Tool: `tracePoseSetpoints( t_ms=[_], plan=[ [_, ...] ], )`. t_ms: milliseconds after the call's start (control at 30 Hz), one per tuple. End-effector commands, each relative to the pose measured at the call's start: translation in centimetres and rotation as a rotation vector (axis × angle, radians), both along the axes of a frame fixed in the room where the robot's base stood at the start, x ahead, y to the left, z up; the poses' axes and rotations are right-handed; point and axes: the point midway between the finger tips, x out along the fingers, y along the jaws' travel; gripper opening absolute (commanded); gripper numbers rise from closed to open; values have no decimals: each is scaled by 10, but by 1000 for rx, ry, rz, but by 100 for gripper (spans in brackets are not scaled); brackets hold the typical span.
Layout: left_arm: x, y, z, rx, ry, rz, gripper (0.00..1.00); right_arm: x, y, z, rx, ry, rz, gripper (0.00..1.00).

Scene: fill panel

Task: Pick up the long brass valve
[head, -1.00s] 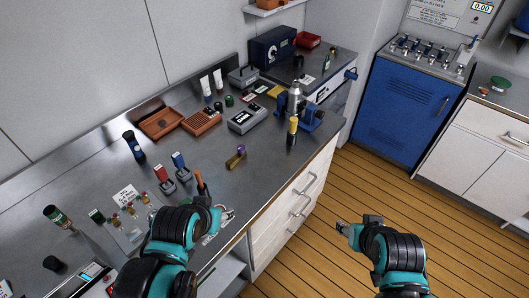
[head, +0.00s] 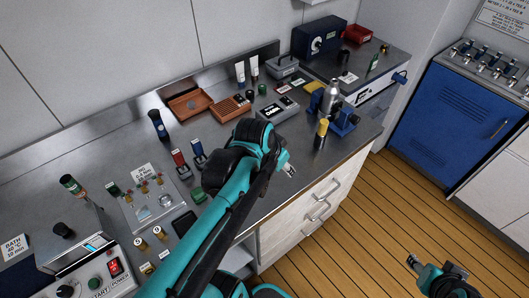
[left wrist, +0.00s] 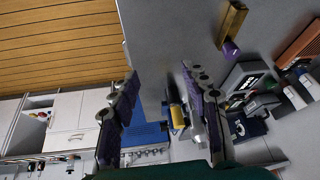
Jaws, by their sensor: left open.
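A long brass piece (left wrist: 233,22) with a purple end (left wrist: 229,48) lies on the grey bench at the top right of the left wrist view. I take it as the long brass valve; in the head view it is hidden behind my left arm. My left gripper (head: 289,170) is over the bench's front edge. In the left wrist view its two fingers (left wrist: 162,95) are spread with nothing between them, and the brass piece is apart from them. My right gripper (head: 414,261) is over the floor at lower right, its jaw state unclear.
A blue vise (head: 343,118), a yellow-topped bottle (head: 321,133) and a grey meter box (head: 277,110) stand to the right. Red (head: 180,162) and blue (head: 199,153) handled tools and a plate with small fittings (head: 150,203) are left of my arm. Floor ahead is clear.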

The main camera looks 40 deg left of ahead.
Motion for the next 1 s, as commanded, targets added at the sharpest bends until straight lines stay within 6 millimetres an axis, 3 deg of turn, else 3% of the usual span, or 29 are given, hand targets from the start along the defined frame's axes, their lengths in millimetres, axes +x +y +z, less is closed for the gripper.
tracePoseSetpoints(
  t_ms=[167, 300, 400, 500, 633, 1000],
  plan=[
    [17, 42, -7, -2, 42, -37, 47, 0, 0, -1, 0, 0, 0, 47],
    [29, 90, -18, -15, 71, -89, 47, 0, 0, -2, 0, 0, 0, 47],
    [34, 123, -29, -26, 82, -133, 47, 0, 0, -2, 0, 0, 0, 47],
    [35, 143, -37, -34, 84, -166, 47, 0, 0, -3, 0, 0, 0, 47],
    [36, 153, -45, -38, 83, -187, 47, 0, 0, -4, 0, 0, 0, 47],
    [53, 149, -79, -37, 84, -191, 47, 0, 0, -23, 0, 0, 0, 47]
  ],
)
